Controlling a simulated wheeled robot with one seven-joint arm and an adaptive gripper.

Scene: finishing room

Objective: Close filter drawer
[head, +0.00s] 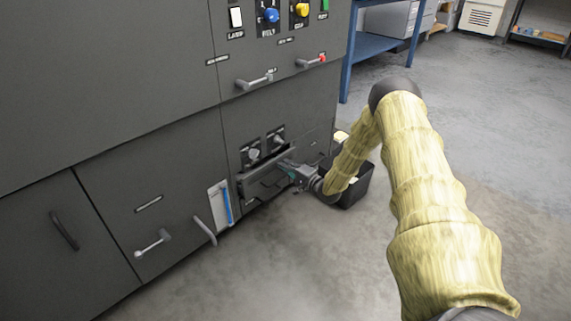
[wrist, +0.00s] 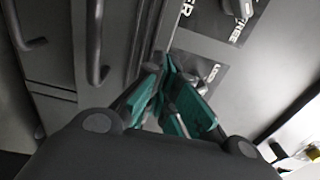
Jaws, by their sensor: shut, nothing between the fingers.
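A low dark drawer (head: 262,174) stands out a little from the lower grey machine front in the head view, below two small knobs. I take it for the filter drawer; its label cannot be read. My gripper (head: 286,168) is at the right part of this drawer's front, very near it; I cannot tell whether they touch. In the wrist view my gripper (wrist: 170,72) has its teal fingertips together with nothing between them, close to a grey panel edge. The fingers hide part of the drawer front.
A black bin (head: 349,190) stands on the floor right beside my forearm. Bar handles (head: 204,230) stick out of the machine front to the left, near a blue-marked gauge (head: 226,204). A blue bench (head: 372,45) is behind. The floor (head: 300,270) in front is clear.

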